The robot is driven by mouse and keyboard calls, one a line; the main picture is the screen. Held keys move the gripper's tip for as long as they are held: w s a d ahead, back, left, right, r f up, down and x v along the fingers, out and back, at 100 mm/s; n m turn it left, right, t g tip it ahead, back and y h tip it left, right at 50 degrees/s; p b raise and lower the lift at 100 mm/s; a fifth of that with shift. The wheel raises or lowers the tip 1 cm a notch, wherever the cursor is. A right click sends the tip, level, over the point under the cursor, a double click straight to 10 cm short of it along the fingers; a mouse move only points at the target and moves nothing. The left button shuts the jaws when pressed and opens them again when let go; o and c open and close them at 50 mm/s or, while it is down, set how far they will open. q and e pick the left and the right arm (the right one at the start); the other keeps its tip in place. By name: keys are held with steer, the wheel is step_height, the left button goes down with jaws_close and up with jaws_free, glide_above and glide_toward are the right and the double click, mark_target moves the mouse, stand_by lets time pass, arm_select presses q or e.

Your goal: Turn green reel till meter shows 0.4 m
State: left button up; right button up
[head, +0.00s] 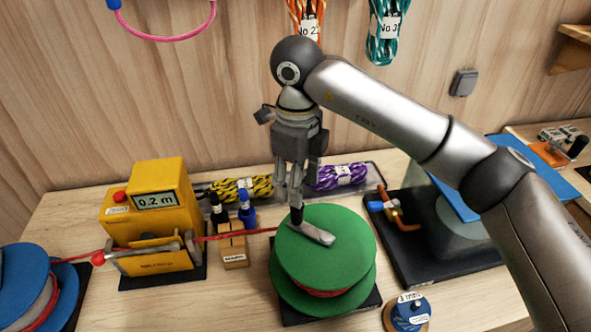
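The green reel (345,226) stands on a dark base with red cord wound between its two discs. A grey crank (318,234) lies across its top, with an upright black knob (296,215) at its left end. The red cord (240,235) runs from the green reel through the meter to the blue reel (27,284) at the left edge. My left gripper is not in view.
A wooden block with marker pens (232,245) stands between meter and reel. Behind lie a yellow-black rope bundle (243,188) and a purple one (338,176). A small blue spool (408,313) is at front right. A dark tray (425,245) with an orange part lies right of the reel.

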mark_target(297, 212)
step_height(297, 212, down, 9)
steer(key=shift+r+p, duration=0.2)
steer(key=shift+p, duration=0.95)
steer(key=shift+c, duration=0.3)
jaws_close()
steer(key=shift+w+d+f+b, duration=0.15)
steer(key=shift+w+d+b, duration=0.45)
steer(key=shift+w, duration=0.1)
steer(key=d, duration=0.1)
steer(key=w+d+b, duration=0.1)
steer(key=w+d, duration=0.1)
steer(key=d, duration=0.1)
steer(key=shift+d, duration=0.1)
steer(key=shift+s+d+b, duration=0.2)
steer(key=shift+d+b, duration=0.25)
steer(key=shift+d, duration=0.6)
